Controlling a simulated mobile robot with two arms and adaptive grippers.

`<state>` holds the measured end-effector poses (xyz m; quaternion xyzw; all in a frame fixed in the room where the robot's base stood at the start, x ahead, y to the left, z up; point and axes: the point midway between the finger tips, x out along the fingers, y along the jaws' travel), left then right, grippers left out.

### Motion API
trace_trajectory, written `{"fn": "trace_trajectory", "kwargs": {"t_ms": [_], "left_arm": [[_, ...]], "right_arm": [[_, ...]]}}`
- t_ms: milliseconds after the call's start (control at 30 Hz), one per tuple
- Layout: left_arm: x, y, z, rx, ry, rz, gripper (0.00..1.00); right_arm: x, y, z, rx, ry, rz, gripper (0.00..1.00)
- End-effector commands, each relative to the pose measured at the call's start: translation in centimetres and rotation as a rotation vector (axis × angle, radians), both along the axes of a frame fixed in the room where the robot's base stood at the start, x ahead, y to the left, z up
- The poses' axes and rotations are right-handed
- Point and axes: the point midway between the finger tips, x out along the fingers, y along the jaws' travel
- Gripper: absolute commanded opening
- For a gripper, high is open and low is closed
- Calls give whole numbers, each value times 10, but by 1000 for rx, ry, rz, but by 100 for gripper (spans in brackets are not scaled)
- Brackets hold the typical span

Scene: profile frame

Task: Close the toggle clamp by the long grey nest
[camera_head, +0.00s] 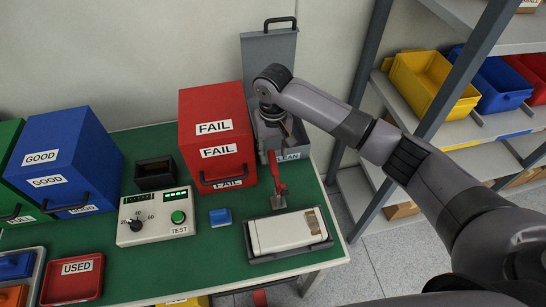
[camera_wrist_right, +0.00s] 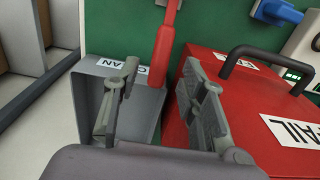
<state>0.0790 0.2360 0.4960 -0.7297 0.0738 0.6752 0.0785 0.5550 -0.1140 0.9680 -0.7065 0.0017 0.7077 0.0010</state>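The toggle clamp (camera_head: 278,197) stands at the back edge of the long grey nest (camera_head: 262,259), its red handle (camera_head: 274,166) upright. A white device (camera_head: 280,233) lies in the nest. My right gripper (camera_head: 281,130) is above the grey bin labelled CLEAN, behind the clamp. In the right wrist view the gripper (camera_wrist_right: 163,75) is open, its two fingers apart. The red handle (camera_wrist_right: 166,45) shows beyond the fingertips, in line with the gap between them. No contact with it can be seen. The clamp's base is out of that view. My left gripper is not in view.
A red FAIL box (camera_head: 216,110) stands left of the grey bin (camera_head: 299,137), close beside my right gripper. A tester (camera_head: 156,215) and a small blue block (camera_head: 220,217) are left of the nest. Shelving (camera_head: 440,90) stands on the right.

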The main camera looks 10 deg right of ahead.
Motion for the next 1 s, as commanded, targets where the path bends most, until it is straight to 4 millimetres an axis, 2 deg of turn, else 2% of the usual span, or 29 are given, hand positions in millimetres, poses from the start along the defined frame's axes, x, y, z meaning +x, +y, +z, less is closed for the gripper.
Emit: {"fn": "trace_trajectory", "kwargs": {"t_ms": [133, 300, 667, 1000], "left_arm": [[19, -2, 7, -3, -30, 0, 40], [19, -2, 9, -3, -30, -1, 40], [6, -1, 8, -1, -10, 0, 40], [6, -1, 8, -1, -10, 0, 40]], "right_arm": [[-1, 0, -26, 0, 2, 0, 38], [0, 0, -44, 0, 0, 0, 38], [0, 1, -50, 0, -1, 1, 38], [0, 0, -49, 1, -1, 1, 16]]}}
